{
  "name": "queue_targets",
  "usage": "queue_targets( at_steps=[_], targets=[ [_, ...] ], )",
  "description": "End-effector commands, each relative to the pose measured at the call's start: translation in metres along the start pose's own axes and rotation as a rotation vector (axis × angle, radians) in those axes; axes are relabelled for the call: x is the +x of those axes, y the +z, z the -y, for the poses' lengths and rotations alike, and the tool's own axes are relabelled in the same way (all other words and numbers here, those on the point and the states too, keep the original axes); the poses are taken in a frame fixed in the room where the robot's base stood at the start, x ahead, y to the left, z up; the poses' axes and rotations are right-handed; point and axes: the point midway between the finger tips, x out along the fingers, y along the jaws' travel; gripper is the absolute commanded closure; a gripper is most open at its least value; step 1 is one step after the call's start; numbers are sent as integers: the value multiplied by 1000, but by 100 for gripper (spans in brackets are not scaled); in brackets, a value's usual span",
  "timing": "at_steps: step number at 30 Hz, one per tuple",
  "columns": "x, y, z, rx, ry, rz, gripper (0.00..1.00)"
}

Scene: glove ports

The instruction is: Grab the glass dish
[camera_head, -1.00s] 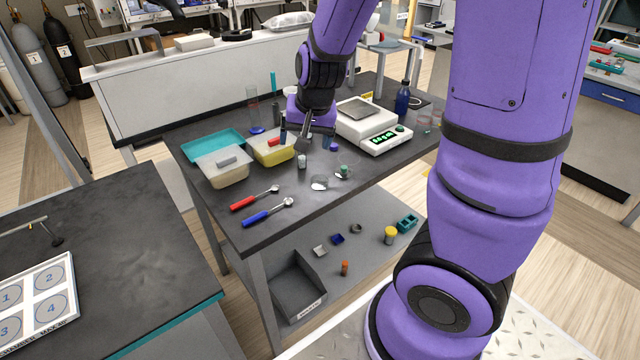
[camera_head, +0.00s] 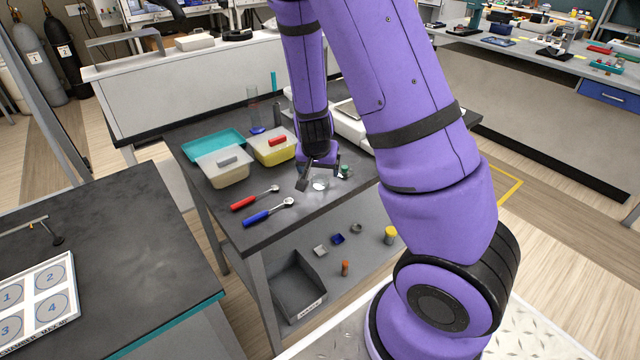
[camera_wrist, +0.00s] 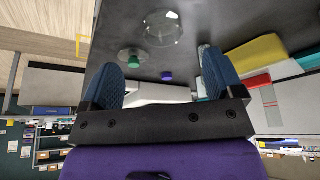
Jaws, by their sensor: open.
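The glass dish (camera_head: 320,184) is small, round and clear. It sits on the dark table top, just in front of my gripper (camera_head: 319,177) in the head view. In the wrist view the glass dish (camera_wrist: 163,27) shows at the top centre, beyond the fingertips and between their lines. My gripper (camera_wrist: 160,72) is open, its two blue-padded fingers spread with nothing between them. It appears apart from the dish; the exact height gap is hard to tell.
A clear dish with a green-topped object (camera_wrist: 131,57) stands close to the glass dish. A purple cap (camera_wrist: 166,76) is nearby. Red (camera_head: 243,203) and blue (camera_head: 268,213) handled tools lie to the left. A yellow bin (camera_head: 272,148) stands behind, and a white scale (camera_head: 352,125) is partly hidden by my arm.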

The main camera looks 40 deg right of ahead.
Motion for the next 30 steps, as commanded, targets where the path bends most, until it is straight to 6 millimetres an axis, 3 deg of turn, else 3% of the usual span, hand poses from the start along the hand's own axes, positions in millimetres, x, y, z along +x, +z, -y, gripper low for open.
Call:
queue_targets(
  at_steps=[3,13,22,30],
  targets=[
    [13,0,-1,1,2,1,13],
    [30,-2,0,1,0,1,13],
    [67,-6,2,0,1,3,13],
    [74,-7,3,0,-1,0,13]
  ],
)
